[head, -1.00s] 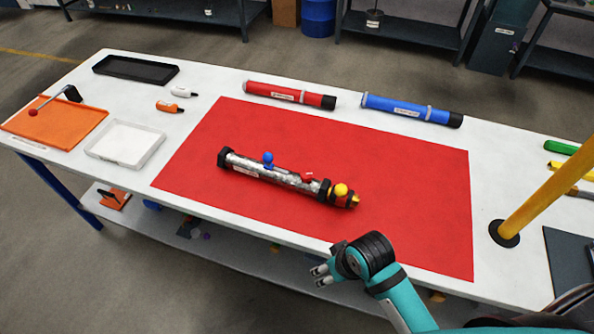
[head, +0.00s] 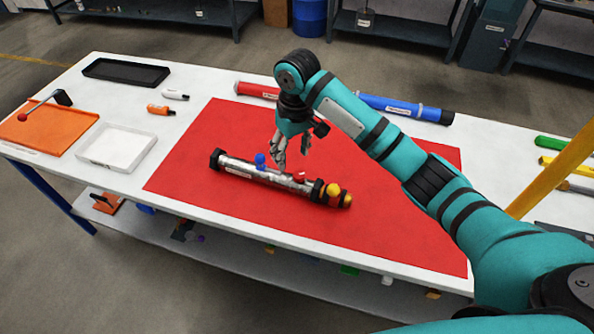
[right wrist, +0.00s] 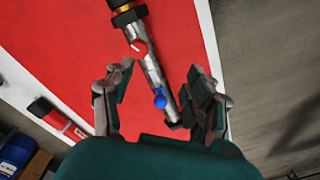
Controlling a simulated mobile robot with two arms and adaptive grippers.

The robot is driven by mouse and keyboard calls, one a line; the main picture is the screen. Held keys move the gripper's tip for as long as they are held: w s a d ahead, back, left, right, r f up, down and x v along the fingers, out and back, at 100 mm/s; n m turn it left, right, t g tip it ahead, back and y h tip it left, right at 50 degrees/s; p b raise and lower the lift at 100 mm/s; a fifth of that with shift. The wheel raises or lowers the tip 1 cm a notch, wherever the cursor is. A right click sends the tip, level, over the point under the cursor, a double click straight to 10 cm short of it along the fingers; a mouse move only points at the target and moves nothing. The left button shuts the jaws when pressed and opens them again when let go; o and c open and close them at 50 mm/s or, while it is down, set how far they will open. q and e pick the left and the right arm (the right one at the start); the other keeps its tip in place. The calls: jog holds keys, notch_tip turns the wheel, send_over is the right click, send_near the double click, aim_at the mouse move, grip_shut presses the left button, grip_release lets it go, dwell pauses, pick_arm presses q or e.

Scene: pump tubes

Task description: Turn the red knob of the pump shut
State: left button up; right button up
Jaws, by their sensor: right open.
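The silver pump (head: 240,169) lies on the red mat (head: 385,215), with black end fittings. The small red knob (head: 299,175) is on its upper side, between the blue knob (head: 260,159) and the yellow knob (head: 333,190). My right gripper (head: 291,152) is open and empty above the pump, near the blue and red knobs. In the right wrist view, the pump (right wrist: 152,73) runs between the spread fingers. The red knob (right wrist: 138,48) is just beyond the fingertips, and the blue knob (right wrist: 159,98) is nearer the palm. My left gripper is out of view.
A red tube (head: 256,90) and a blue tube (head: 410,107) lie behind the mat, partly hidden by my arm. A black tray (head: 126,71), a white tray (head: 117,147) and an orange tray (head: 48,128) are at left. A yellow post (head: 560,170) stands at right.

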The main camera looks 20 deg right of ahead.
send_near(299, 174)
jog(key=shift+m+h, duration=0.3)
jog(key=shift+m, duration=0.1)
jog(key=f+p, duration=0.1)
jog(key=f, duration=0.5)
jog(key=f+p, duration=0.1)
jog(key=f, duration=0.2)
jog(key=shift+w+a+p, duration=0.1)
jog(key=shift+a+p, duration=0.2)
jog(key=shift+c, duration=0.2)
grip_shut()
